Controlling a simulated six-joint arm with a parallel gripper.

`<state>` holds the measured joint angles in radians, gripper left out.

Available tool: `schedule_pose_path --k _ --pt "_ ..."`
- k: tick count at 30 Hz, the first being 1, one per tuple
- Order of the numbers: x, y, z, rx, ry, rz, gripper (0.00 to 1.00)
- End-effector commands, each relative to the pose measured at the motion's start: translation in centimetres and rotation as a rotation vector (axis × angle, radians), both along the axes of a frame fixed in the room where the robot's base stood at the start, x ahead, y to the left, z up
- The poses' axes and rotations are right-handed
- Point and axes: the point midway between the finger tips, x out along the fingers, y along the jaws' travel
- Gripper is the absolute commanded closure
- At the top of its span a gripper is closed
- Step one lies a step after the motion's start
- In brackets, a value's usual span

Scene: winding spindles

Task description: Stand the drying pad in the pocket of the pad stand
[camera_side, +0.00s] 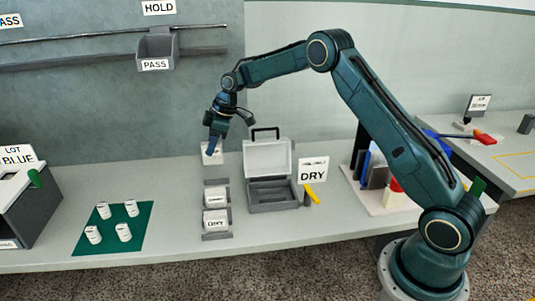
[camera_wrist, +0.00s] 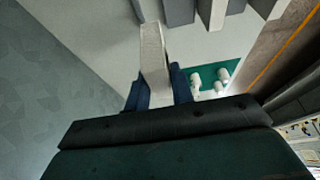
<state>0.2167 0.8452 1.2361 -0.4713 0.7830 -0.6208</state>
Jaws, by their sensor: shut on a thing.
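My gripper (camera_side: 213,146) is shut on a pale, flat pad (camera_side: 211,155), behind the row of small grey stands. In the wrist view the pad (camera_wrist: 152,48) stands on edge between the blue fingers of my gripper (camera_wrist: 159,88). I cannot tell whether its lower edge touches the bench. The grey pad stand (camera_side: 216,182) is just in front of the held pad, and its nearest part looks empty. Further forward, a white labelled pad (camera_side: 215,197) and another white pad (camera_side: 215,221) stand in grey holders; the front label seems to read DRY.
A grey case (camera_side: 272,196) with a raised lid stands right of the stands, beside a DRY sign (camera_side: 312,170). A green mat (camera_side: 135,245) with several white cylinders lies to the left. A grey PASS bin (camera_side: 157,48) hangs on the wall. Bench between mat and stands is clear.

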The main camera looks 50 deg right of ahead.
Motion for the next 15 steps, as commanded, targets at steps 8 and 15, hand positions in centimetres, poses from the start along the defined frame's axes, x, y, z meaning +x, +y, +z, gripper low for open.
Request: schedule_pose_path --k 8,15 --pt "0.01 0.01 -1.44 -0.001 -0.001 0.001 0.99" --pt "-0.01 -0.01 -1.41 -0.001 -0.001 0.000 0.99"
